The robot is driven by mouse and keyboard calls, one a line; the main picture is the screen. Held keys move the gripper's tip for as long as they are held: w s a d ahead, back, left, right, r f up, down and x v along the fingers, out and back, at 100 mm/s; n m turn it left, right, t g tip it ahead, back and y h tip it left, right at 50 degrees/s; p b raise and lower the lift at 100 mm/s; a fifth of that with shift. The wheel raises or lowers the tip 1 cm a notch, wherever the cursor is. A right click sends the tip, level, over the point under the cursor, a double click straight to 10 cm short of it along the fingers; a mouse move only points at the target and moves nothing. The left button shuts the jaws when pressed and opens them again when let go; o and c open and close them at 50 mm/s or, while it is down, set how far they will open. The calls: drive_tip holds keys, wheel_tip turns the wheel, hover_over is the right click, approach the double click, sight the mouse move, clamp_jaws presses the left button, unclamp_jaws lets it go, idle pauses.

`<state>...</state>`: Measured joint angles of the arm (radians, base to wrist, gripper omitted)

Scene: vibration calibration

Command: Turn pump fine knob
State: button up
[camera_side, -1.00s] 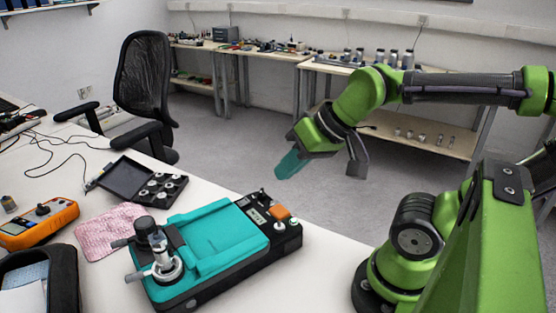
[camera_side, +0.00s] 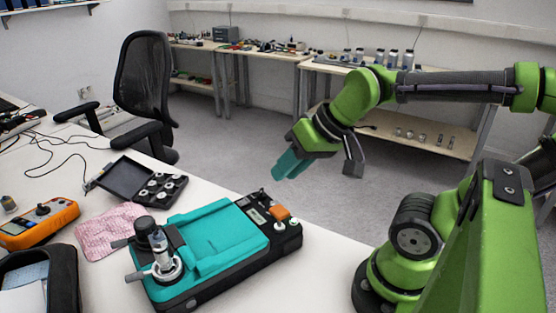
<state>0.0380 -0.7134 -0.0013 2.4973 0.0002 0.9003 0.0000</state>
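The pump (camera_side: 215,240) is a teal and black hand-held unit lying on the white table. At its near left end stand a black knob (camera_side: 144,226), a clear and metal cylinder and side handles. I cannot tell for sure which part is the fine knob. My gripper (camera_side: 284,167) has teal fingers and hangs in the air above and to the right of the pump's far end, clear of it. The fingers point down and left. They overlap in this view, so their opening is hidden. I see nothing held.
A pink cloth (camera_side: 108,232) lies left of the pump. An orange meter (camera_side: 40,224), an open black case (camera_side: 145,182) with round weights and a black bag (camera_side: 40,285) share the table. An office chair (camera_side: 143,90) stands behind. Cables lie at the far left.

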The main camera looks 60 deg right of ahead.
sight(278, 201)
drive_tip(key=o, duration=0.5)
drive_tip(key=w+d, duration=0.1)
drive_tip(key=w+d+m+g, duration=0.1)
drive_tip(key=d, duration=0.1)
drive_tip(key=w+d+f+m, duration=0.1)
drive_tip(key=shift+d+g, duration=0.2)
drive_tip(key=shift+g, duration=0.1)
drive_tip(key=shift+o, duration=0.2)
drive_tip(key=w+d+f+m+g, duration=0.1)
drive_tip(key=w+d+m+g, duration=0.2)
drive_tip(key=d+m, duration=0.3)
drive_tip(key=shift+w+d+f+m, duration=0.15)
drive_tip(key=shift+d+f+m, duration=0.15)
drive_tip(key=shift+d, duration=0.85)
drive_tip(key=w+d+m+g+y, duration=0.1)
drive_tip(key=d+m+y, duration=0.1)
drive_tip(key=d+m, duration=0.2)
drive_tip(key=a+f, duration=0.2)
drive_tip(key=f, duration=0.2)
drive_tip(key=a+f+m, duration=0.1)
drive_tip(key=a+f, duration=0.2)
drive_tip(key=f, duration=0.2)
drive_tip(key=w+a+f+m+y, duration=0.1)
drive_tip(key=a+f, duration=0.1)
drive_tip(key=f, duration=0.3)
drive_tip(key=shift+a+f+g, duration=0.1)
drive_tip(key=shift+a+g, duration=0.15)
drive_tip(key=shift+g, duration=0.05)
drive_tip(key=shift+c, duration=0.3)
drive_tip(key=c, duration=1)
